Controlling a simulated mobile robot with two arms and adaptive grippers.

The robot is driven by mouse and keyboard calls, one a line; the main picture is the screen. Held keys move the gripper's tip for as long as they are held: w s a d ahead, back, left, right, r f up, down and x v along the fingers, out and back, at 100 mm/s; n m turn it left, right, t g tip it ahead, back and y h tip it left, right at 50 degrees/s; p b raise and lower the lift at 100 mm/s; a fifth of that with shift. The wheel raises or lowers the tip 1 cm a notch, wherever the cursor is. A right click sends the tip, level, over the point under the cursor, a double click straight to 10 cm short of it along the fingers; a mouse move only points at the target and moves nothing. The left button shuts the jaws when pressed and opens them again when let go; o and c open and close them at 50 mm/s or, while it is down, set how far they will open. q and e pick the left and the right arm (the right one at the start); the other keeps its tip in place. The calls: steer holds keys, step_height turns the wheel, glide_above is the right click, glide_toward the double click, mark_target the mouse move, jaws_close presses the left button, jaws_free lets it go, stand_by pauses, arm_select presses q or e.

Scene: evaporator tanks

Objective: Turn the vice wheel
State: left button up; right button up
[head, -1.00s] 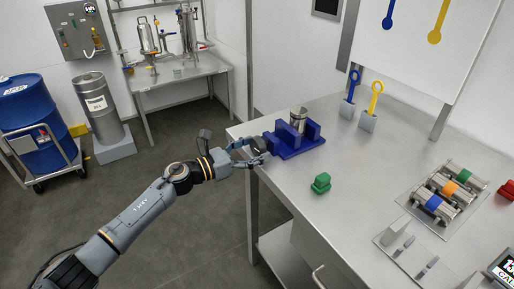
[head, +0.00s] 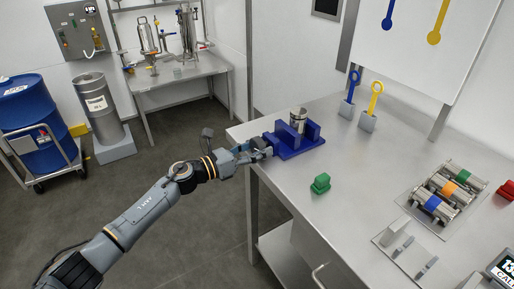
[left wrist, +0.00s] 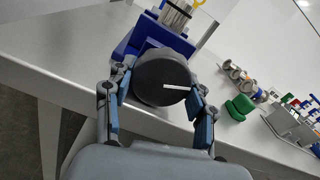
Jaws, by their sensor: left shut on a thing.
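The blue vice (head: 297,142) stands at the left end of the steel table, with a metal cylinder (head: 298,115) between its jaws. Its dark round wheel (left wrist: 161,80) faces me in the left wrist view, with a white line running from near its middle toward the right. My left gripper (head: 264,150) is at the wheel, with one finger on each side of it. It also shows in the left wrist view (left wrist: 158,105), shut on the wheel's rim. In the head view the gripper hides most of the wheel. My right gripper is not in view.
A green block (head: 320,184) lies right of the vice. Blue (head: 350,88) and yellow (head: 373,100) tools stand in holders behind. A rack of coloured cylinders (head: 446,195) is at the right. The table's left edge lies below my gripper.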

arm_select(q)
steer(key=shift+n, duration=0.5)
steer(key=o, duration=1.2)
steer(key=v, duration=1.2)
